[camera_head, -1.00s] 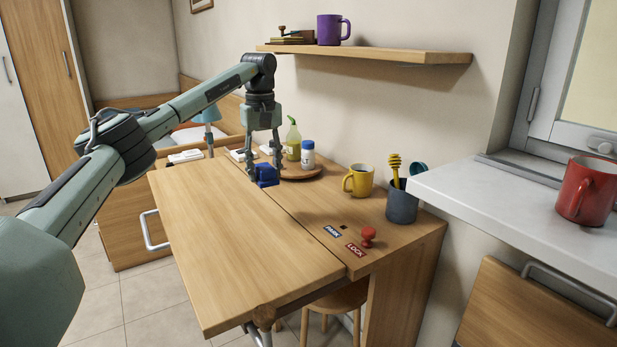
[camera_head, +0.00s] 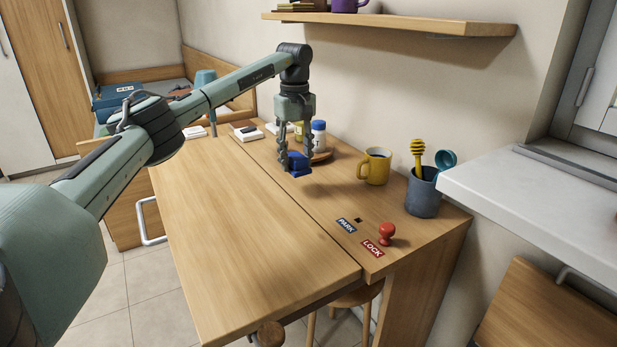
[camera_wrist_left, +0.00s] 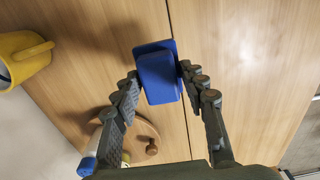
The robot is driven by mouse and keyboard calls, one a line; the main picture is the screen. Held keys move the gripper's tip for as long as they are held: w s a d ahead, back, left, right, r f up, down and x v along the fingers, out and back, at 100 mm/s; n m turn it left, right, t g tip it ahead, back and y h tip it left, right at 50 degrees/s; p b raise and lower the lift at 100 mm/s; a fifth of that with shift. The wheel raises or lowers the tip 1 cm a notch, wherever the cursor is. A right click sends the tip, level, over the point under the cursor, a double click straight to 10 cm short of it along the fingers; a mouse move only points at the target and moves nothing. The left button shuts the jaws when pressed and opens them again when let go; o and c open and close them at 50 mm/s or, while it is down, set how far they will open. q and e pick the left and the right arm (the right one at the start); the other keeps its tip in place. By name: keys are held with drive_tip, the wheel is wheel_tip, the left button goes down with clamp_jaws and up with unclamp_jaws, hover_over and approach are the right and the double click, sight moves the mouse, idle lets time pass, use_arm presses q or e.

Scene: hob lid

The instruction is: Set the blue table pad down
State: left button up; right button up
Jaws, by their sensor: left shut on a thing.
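The blue table pad (camera_head: 299,164) is a small blue block with a wider flat plate, held low over the far part of the wooden table (camera_head: 225,235). My left gripper (camera_head: 296,158) points down and is shut on it. In the left wrist view the pad (camera_wrist_left: 158,75) sits between the two fingertips, close to the seam in the tabletop. Whether its underside touches the wood cannot be told. My right gripper is not in view.
A round wooden tray (camera_head: 322,156) with a white bottle (camera_head: 318,134) stands just behind the pad. A yellow mug (camera_head: 375,167), a grey-blue pot (camera_head: 423,193) and a red knob (camera_head: 387,233) stand to the right. The front leaf is clear.

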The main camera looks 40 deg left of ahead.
sight(308, 166)
use_arm(q)
drive_tip(key=d+f, duration=0.1)
drive_tip(key=w+d, duration=0.1)
drive_tip(key=shift+w+d+f, duration=0.1)
drive_tip(key=shift+d+f, duration=0.2)
drive_tip(key=shift+f, duration=0.05)
wheel_tip(308, 166, down, 4)
drive_tip(key=shift+r+p, duration=0.1)
drive_tip(key=shift+p, duration=0.2)
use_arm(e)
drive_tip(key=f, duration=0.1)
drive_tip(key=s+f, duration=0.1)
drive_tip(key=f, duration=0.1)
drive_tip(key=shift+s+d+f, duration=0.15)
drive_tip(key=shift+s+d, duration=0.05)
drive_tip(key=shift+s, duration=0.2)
use_arm(q)
drive_tip(key=shift+f, duration=0.2)
drive_tip(key=o, duration=1)
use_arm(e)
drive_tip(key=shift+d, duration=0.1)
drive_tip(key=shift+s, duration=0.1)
